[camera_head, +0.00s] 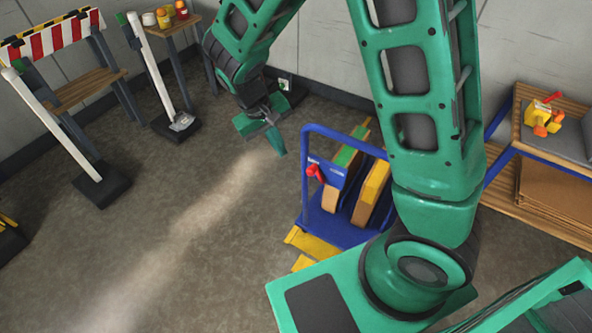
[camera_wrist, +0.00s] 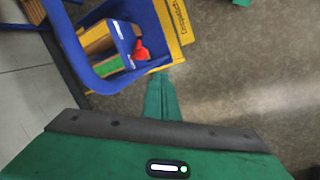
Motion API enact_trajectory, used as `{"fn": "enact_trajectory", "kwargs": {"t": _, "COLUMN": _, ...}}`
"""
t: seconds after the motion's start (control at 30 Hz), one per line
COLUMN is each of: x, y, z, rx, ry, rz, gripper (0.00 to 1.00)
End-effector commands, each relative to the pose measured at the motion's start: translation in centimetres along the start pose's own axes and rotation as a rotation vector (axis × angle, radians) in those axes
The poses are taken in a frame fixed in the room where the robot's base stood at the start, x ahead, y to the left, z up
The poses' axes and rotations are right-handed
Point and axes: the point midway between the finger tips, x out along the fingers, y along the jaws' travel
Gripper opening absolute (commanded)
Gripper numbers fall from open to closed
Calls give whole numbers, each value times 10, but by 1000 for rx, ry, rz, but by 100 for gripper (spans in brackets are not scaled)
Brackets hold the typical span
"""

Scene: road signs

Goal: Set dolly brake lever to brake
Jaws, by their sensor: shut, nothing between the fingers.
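The blue dolly (camera_head: 305,190) stands on the floor near the middle of the head view, with a blue tube handle frame. Its red brake lever (camera_head: 314,172) sits on a blue panel at the dolly's left side. In the wrist view the red lever (camera_wrist: 141,50) shows beside a white-marked blue panel, above and left of the fingertips. My gripper (camera_head: 278,145) is shut and empty, to the left of and beyond the lever, apart from it. The shut fingers also show in the wrist view (camera_wrist: 160,85), pointing toward the dolly's edge.
The dolly carries upright green-topped and yellow boards (camera_head: 372,193). A yellow plate (camera_head: 312,246) lies at its near edge. A wooden shelf (camera_head: 560,190) stands at right. A striped barrier (camera_head: 55,38) and white posts stand at left. The floor left of the dolly is clear.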

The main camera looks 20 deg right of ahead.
Motion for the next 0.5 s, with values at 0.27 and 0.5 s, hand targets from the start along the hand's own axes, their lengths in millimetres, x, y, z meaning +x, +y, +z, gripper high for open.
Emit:
{"fn": "enact_trajectory", "kwargs": {"t": 0.27, "x": 24, "y": -30, "z": -3, "rx": -28, "ry": -30, "rz": 86, "gripper": 0}}
{"fn": "enact_trajectory", "kwargs": {"t": 0.5, "x": 24, "y": -31, "z": -3, "rx": -28, "ry": -30, "rz": 91, "gripper": 0}}
